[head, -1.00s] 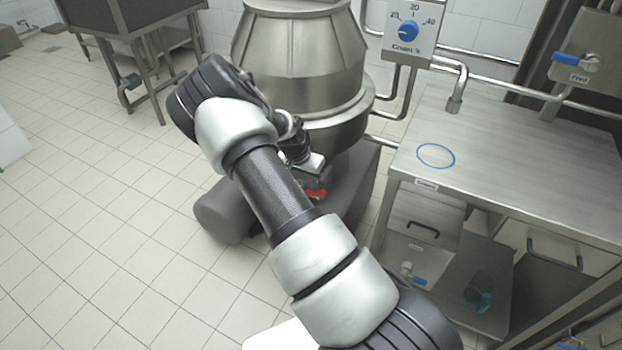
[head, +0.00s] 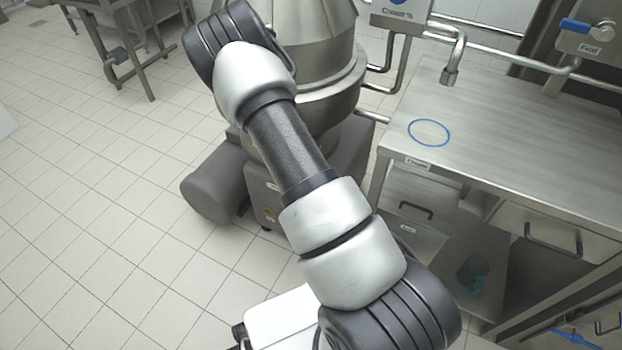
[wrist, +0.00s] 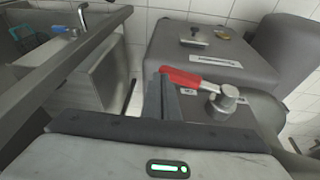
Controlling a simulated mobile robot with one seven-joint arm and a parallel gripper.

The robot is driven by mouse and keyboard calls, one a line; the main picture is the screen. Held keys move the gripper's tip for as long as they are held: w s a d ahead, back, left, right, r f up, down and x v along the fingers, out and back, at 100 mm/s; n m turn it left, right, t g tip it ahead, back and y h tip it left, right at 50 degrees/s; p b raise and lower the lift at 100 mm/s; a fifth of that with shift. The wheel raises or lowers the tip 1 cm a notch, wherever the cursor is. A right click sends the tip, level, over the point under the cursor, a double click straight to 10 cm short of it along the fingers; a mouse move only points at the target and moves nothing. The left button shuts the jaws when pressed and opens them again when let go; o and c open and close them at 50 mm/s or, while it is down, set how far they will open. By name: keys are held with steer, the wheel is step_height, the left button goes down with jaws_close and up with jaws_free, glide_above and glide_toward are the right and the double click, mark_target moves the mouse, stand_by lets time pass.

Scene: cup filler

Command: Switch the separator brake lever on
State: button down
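In the wrist view the brake lever has a red handle (wrist: 188,79) and a round metal pivot (wrist: 227,97) on the grey separator base (wrist: 215,60). The handle points left from the pivot. My gripper (wrist: 165,80) is in the wrist view, its dark fingers close together at the handle's left end. They look shut with nothing between them; I cannot tell whether they touch the handle. Small labels lie beside the lever, too small to read surely. In the head view the steel separator (head: 325,60) stands behind my arm, which hides the lever and gripper.
A steel table (head: 520,140) with a blue ring (head: 429,132) stands at the right, with drawers and a lower shelf. A grey rounded motor housing (head: 215,185) sits left of my arm.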

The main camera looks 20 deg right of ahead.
steer(key=shift+f+b, duration=0.55)
steer(key=shift+f, duration=0.65)
steer(key=shift+s, duration=0.1)
